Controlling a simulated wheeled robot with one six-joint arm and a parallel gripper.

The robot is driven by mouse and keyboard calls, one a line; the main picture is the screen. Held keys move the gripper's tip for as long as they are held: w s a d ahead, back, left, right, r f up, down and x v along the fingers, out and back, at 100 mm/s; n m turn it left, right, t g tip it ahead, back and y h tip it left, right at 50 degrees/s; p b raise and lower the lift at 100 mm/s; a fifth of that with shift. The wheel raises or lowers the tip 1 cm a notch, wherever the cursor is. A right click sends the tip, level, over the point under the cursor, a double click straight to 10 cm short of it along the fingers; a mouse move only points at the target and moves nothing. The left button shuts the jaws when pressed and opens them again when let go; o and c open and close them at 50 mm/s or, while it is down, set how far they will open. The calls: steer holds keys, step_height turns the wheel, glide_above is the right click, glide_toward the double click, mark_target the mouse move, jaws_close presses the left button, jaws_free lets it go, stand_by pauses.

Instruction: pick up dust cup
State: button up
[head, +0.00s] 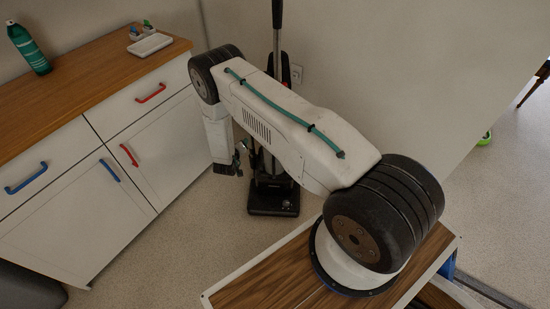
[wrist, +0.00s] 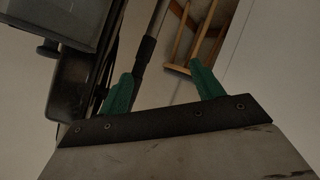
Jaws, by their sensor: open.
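A black upright vacuum cleaner (head: 272,200) stands on the floor against the wall, its middle partly hidden by my arm. I cannot make out the dust cup clearly in the head view. In the wrist view, a dark boxy part (wrist: 68,85) with a greyish panel above it fills the upper left; I cannot tell whether it is the dust cup. My gripper (head: 232,168) points down just left of the vacuum. Its green fingertips (wrist: 163,88) are spread apart in the wrist view, with nothing held between them. The dark part lies left of and beyond the left fingertip.
A white cabinet with a wooden counter (head: 80,85) stands at the left. A green bottle (head: 29,48) and a white tray (head: 150,44) are on it. A wall outlet (head: 296,74) is behind the vacuum. Floor between cabinet and vacuum is clear. A wooden frame (wrist: 200,35) shows beyond the fingers.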

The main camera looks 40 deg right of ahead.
steer(key=s+d+f+h, duration=0.2)
steer(key=s+d+f, duration=0.1)
steer(key=s+f, duration=0.5)
steer(key=n+h, duration=0.2)
steer(key=h, duration=0.1)
glide_toward(274, 174)
steer(key=r+x, duration=0.1)
steer(key=x, duration=0.7)
steer(key=f+x, duration=0.1)
steer(key=x, duration=0.2)
steer(key=shift+a, duration=0.1)
steer(key=shift+r, duration=0.1)
jaws_close()
